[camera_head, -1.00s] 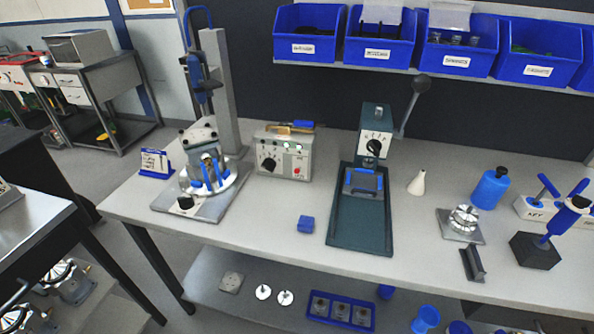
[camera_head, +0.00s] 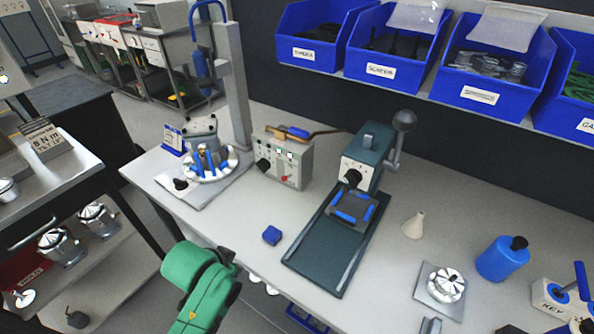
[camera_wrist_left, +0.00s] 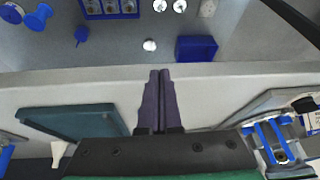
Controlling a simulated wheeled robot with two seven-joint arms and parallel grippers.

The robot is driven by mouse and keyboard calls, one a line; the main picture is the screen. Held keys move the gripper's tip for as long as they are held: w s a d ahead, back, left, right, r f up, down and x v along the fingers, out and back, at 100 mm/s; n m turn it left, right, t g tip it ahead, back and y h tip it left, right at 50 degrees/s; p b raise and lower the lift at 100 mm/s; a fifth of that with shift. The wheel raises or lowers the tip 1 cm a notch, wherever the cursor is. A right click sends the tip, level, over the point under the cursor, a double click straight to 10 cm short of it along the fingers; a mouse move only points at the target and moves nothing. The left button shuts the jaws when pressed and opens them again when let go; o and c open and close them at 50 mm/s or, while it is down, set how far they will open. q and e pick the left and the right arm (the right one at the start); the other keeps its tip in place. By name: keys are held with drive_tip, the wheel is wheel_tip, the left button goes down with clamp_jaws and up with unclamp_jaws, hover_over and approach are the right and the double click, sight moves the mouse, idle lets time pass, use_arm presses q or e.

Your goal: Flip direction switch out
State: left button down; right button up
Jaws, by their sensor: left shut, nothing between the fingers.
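A grey control box (camera_head: 284,160) with a black knob, small buttons and a brown-and-blue tool on top stands on the bench. Left of it is a round fixture (camera_head: 210,165) with blue clamps on a grey plate. Right of it is a teal press (camera_head: 362,160) with a dial and ball-ended lever. I cannot tell which control is the direction switch. My green left arm (camera_head: 200,285) rises at the bench's front edge; its fingertips are not clear in the head view. In the left wrist view my left gripper (camera_wrist_left: 160,76) is shut and empty. My right gripper is out of view.
A white cone (camera_head: 414,225), a round part on a plate (camera_head: 445,284) and a blue bottle (camera_head: 502,258) stand to the right. Blue bins (camera_head: 395,45) hang above.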

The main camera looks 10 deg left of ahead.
use_arm(q)
drive_tip(key=w+d+r+t, duration=0.1)
drive_tip(key=w+r, duration=0.1)
drive_tip(key=w+d+r+m+t, duration=0.1)
drive_tip(key=w+r, duration=0.1)
drive_tip(key=w, duration=0.1)
drive_tip(key=w+d+r+m+t, duration=0.1)
drive_tip(key=w+d+r, duration=0.1)
drive_tip(key=w+r, duration=0.1)
drive_tip(key=shift+d+h, duration=0.1)
drive_tip(key=shift+h, duration=0.3)
drive_tip(key=w+d+r+m+t+h, duration=0.1)
drive_tip(key=w+d+r+m+t, duration=0.1)
drive_tip(key=w+r, duration=0.7)
drive_tip(key=shift+w+m+t+h, duration=0.2)
drive_tip(key=shift+m+t+h, duration=0.2)
drive_tip(key=shift+m+t, duration=0.5)
